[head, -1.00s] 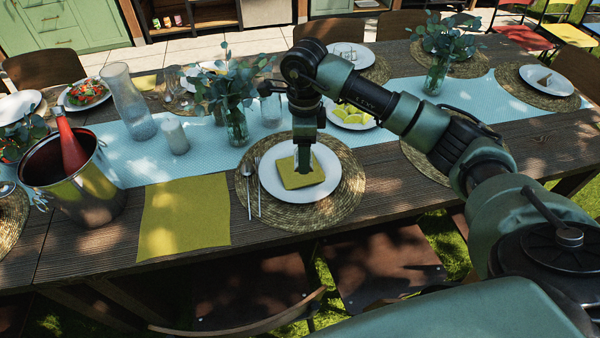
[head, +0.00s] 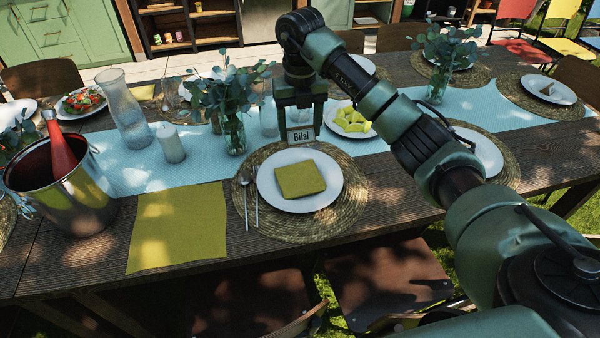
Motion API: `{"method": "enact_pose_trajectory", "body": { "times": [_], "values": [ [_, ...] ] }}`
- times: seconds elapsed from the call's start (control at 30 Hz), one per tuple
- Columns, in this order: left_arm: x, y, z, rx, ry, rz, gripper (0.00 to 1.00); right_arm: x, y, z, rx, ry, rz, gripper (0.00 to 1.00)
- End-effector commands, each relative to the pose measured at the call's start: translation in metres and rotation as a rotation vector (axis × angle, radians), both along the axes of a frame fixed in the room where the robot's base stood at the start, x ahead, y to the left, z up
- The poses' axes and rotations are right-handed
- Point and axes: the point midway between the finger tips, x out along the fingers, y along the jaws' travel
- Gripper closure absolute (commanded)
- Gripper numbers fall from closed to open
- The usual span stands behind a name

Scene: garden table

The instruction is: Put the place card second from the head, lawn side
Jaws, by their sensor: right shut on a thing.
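A white place card reading "Bilal" (head: 302,136) is between the fingers of my right gripper (head: 301,126). The gripper is shut on it, just beyond the far rim of a white plate (head: 272,198). I cannot tell whether the card touches the table. The plate sits on a round woven placemat (head: 350,205) and bears a folded yellow-green napkin (head: 300,179). Another small card (head: 546,88) shows on the plate at the far right. My left gripper is not in view.
Close to the gripper are a plate of lime wedges (head: 352,120) and a glass vase with leafy stems (head: 233,132). A candle (head: 170,145), carafe (head: 124,112) and ice bucket with bottle (head: 72,190) stand left. A yellow-green cloth (head: 178,228) lies flat left of the cutlery.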

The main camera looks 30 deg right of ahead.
Motion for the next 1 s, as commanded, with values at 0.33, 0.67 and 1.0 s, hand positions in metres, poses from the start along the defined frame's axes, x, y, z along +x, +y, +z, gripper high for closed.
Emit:
{"method": "enact_pose_trajectory", "body": {
  "times": [0.33, 0.67, 1.0],
  "values": [
    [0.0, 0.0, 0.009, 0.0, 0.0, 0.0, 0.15, -0.001, 0.0, -0.083, 0.001, 0.002, 0.002, 0.76],
    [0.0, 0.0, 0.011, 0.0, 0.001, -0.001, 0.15, -0.001, 0.0, -0.113, 0.001, 0.002, 0.002, 0.76],
    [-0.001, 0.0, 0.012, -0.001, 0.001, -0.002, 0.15, 0.0, 0.0, -0.139, -0.001, -0.002, 0.003, 0.76]
  ]
}}
